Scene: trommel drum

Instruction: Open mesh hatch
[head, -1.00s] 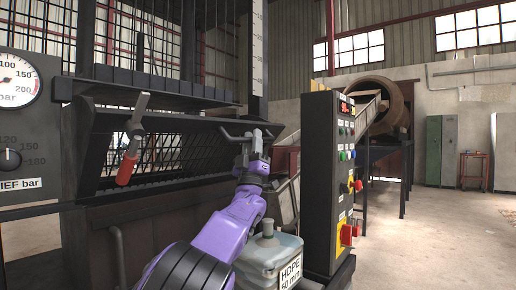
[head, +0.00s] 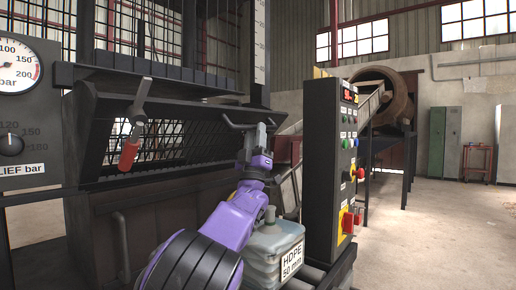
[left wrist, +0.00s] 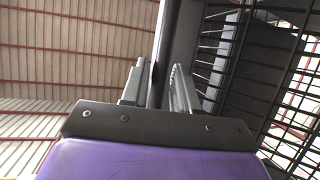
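The mesh hatch (head: 170,146) is a dark tilted panel with a grid, at the front of the dark machine in the head view. A dark bar handle (head: 233,125) sticks out at its right end. My left gripper (head: 262,133) is at this handle; I cannot tell whether it touches it. A dark grid (left wrist: 255,75) shows at the right there. A red-gripped lever (head: 132,135) stands in front of the mesh. My right gripper is not in view.
A control box (head: 331,165) with buttons and red knobs stands close right of my left arm. A jug labelled HDPE (head: 275,250) sits just below the arm. A gauge panel (head: 25,120) is at far left. Open floor (head: 440,235) lies at right.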

